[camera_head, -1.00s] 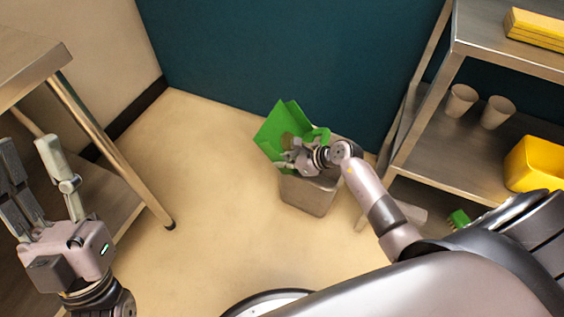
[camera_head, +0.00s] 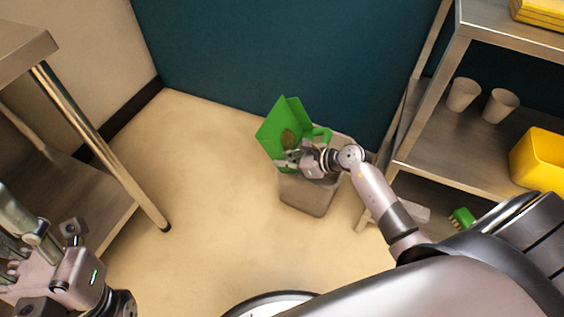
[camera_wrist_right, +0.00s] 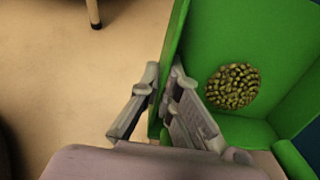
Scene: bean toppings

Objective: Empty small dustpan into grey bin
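The green dustpan (camera_head: 273,130) is held above the grey bin (camera_head: 310,195), over its upper left part in the head view. A round heap of small greenish-brown beans (camera_head: 288,138) lies in the pan; it also shows in the right wrist view (camera_wrist_right: 232,86). My right gripper (camera_head: 284,160) grips the pan's side wall; in the right wrist view (camera_wrist_right: 158,108) the wall passes between its two fingers. The bin's inside is mostly hidden by the pan and my arm. My left gripper (camera_head: 20,235) is at the lower left, partly cut off, with nothing seen in it.
A metal shelf (camera_head: 440,160) stands right of the bin, with two cups (camera_head: 463,95) and a yellow container (camera_head: 540,158). A green brush (camera_head: 461,218) lies low by it. A metal table (camera_head: 100,140) stands at left. The floor between is clear.

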